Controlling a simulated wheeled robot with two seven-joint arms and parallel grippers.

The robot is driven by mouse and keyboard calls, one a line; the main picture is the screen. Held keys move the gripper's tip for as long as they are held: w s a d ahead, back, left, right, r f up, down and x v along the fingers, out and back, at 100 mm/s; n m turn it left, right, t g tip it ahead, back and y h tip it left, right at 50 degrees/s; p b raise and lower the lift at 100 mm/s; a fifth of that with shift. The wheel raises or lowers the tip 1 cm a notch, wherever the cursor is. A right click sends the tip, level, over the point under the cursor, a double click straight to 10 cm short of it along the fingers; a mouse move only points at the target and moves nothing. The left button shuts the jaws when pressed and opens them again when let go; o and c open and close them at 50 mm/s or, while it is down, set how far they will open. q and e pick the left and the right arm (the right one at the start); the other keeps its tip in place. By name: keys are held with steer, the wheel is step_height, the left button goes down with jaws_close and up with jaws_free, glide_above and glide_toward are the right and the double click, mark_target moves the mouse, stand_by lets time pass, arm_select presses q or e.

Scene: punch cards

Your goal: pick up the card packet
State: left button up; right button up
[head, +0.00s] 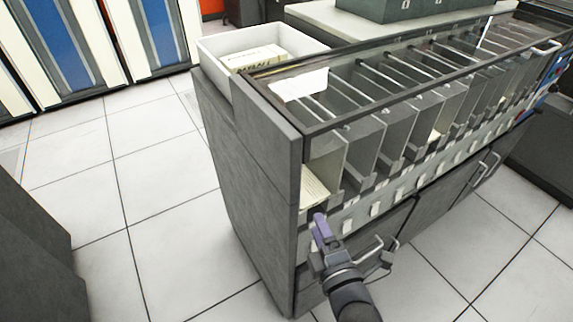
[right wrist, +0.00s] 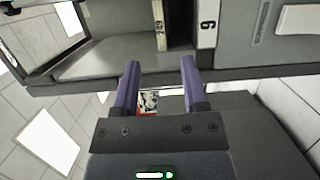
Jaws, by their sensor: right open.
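A cream card packet (head: 314,190) lies in the nearest, leftmost pocket of the grey card sorter (head: 240,190), low behind its front edge. My right gripper (head: 319,218) is just in front of this pocket, with purple fingers pointing toward it. In the right wrist view the right gripper (right wrist: 158,68) is open, with nothing held between its fingers. Ahead of it is a pocket floor (right wrist: 115,58), and a cream strip with dark print (right wrist: 159,27) stands at the pocket's right side; I cannot tell if it is the packet's edge. My left gripper is out of view.
A white bin (head: 215,45) with cards stands on the sorter's left end. A glass top with a dark frame covers the row of pockets. Handles (head: 385,262) stick out below, close to my right arm. Tiled floor (head: 150,200) is clear to the left.

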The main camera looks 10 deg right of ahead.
mark_target(309, 201)
steer(key=w, duration=0.2)
steer(key=w+b, duration=0.1)
steer(key=w, duration=0.1)
steer(key=w+b, duration=0.1)
steer(key=w, duration=0.2)
steer(key=shift+a+f, duration=0.15)
steer(key=shift+f, duration=0.1)
steer(key=shift+w+r, duration=0.1)
steer(key=shift+c, duration=0.3)
steer(key=c, duration=0.5)
jaws_close()
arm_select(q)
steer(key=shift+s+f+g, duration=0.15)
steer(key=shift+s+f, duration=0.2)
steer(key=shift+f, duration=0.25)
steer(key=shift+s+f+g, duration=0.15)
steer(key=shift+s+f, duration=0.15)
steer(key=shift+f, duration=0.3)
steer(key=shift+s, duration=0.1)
